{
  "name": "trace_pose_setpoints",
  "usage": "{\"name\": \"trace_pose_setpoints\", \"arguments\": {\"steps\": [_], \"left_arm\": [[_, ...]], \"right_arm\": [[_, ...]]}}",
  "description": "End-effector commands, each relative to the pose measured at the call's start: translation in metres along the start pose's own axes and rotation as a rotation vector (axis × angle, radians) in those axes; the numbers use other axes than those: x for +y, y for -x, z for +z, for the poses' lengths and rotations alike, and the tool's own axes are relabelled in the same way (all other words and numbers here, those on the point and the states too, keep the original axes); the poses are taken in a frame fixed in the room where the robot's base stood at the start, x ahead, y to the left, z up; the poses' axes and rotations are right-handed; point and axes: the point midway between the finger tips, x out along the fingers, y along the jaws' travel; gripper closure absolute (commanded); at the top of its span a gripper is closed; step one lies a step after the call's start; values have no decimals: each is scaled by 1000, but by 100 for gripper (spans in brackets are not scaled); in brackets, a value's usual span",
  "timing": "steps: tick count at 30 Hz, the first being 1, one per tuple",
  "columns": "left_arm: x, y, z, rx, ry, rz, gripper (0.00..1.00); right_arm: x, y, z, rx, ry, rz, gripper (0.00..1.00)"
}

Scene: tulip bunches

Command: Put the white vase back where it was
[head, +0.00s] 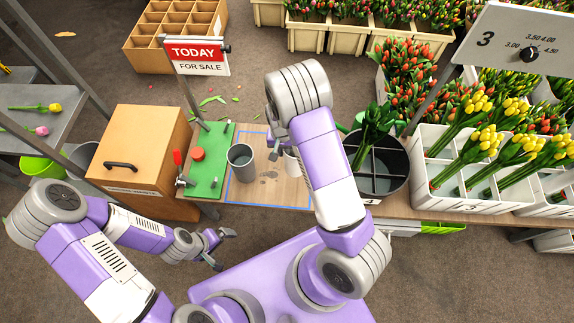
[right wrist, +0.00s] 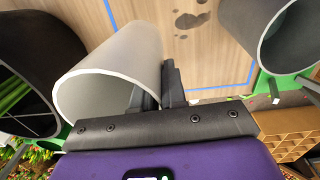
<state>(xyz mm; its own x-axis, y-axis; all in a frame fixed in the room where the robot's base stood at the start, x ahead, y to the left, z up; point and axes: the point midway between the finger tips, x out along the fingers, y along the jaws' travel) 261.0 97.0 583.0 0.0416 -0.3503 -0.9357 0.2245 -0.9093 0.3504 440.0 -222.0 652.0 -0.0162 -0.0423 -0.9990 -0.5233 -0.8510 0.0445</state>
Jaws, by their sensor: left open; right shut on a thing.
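The white vase (right wrist: 105,85) is in the right wrist view, with its open rim toward the camera. My right gripper (right wrist: 168,85) is shut on the side of its wall. In the head view only a sliver of the white vase (head: 292,162) shows beside my right forearm, which hides most of it and the fingers. I cannot tell whether its base touches the table. A blue tape outline (head: 232,188) marks the wooden table, with wet dark spots inside it. My left gripper (head: 221,248) is open and empty in front of the table.
A divided black bucket (head: 402,178) with tulips is to the right. A green board (head: 205,180) and a wooden box (head: 140,150) are to the left. White tulip crates (head: 450,205) fill the right.

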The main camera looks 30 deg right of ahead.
Motion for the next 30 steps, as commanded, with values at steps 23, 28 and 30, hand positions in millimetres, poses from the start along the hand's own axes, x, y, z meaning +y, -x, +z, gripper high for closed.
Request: {"name": "trace_pose_setpoints", "arguments": {"steps": [23, 28, 30], "left_arm": [[-10, -26, -1, 0, 0, 0, 0], [-10, -28, -1, 0, 0, 0, 0], [-10, -28, -1, 0, 0, 0, 0]], "right_arm": [[-3, -66, 0, 1, 2, -1, 100], [-3, -69, 1, -1, 2, 0, 79], [-3, -69, 1, -1, 2, 0, 69]]}}
